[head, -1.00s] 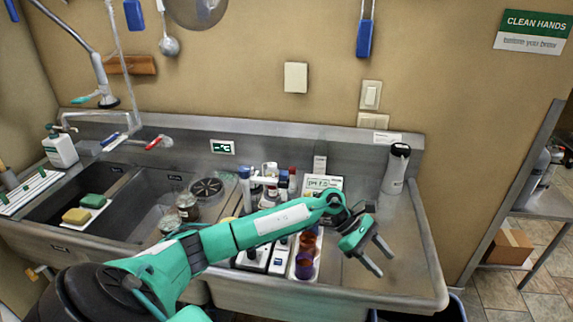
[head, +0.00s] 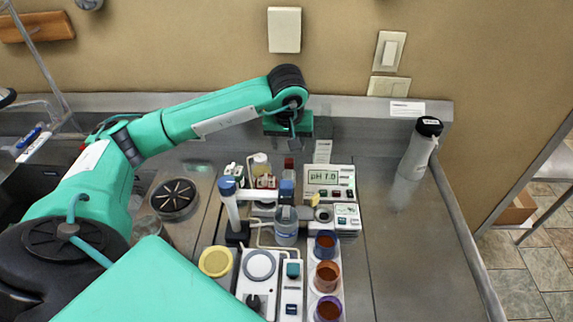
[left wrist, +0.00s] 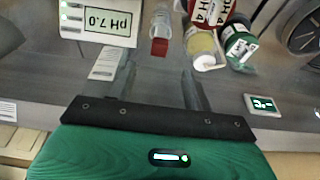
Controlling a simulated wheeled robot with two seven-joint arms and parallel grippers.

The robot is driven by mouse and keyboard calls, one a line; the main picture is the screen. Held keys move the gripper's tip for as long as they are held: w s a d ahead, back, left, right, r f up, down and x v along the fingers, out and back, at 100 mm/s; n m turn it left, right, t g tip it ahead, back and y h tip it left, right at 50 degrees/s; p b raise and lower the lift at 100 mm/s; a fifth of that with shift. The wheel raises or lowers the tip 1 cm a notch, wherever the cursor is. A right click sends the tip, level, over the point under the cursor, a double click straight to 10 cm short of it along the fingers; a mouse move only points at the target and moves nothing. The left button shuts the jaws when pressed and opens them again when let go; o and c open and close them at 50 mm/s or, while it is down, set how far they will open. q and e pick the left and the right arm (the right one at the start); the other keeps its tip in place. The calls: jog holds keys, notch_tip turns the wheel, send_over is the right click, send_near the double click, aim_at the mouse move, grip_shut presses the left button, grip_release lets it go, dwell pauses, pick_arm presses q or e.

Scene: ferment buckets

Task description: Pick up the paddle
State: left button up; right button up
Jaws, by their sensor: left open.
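I cannot make out a paddle in either current view. My left gripper (head: 289,138) is at the back of the counter, close to the wall ledge, above and behind the bottles and the pH meter. Its arm crosses the head view from the left, and its fingers are mostly hidden there. In the left wrist view the gripper's two dark fingers (left wrist: 157,80) stand apart with nothing held between them. My right gripper is not in view.
A white bottle (head: 421,148) stands at the back right. The right steel counter (head: 415,255) is mostly clear. A wall switch (head: 389,51) sits above the ledge.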

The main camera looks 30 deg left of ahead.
aim_at(289, 161)
pick_arm(q)
jog(key=p+x, duration=0.1)
jog(key=x, duration=0.4)
jog(key=shift+a+f, duration=0.1)
jog(key=shift+f, duration=0.25)
jog(key=shift+w+f, duration=0.1)
jog(key=shift+f, duration=0.05)
jog(key=shift+f+p, duration=0.2)
jog(key=shift+p, duration=0.2)
jog(key=p+x, duration=0.2)
jog(key=x, duration=0.2)
jog(key=shift+f, duration=0.35)
jog(key=shift+c, duration=0.6)
jog(key=c, duration=0.9)
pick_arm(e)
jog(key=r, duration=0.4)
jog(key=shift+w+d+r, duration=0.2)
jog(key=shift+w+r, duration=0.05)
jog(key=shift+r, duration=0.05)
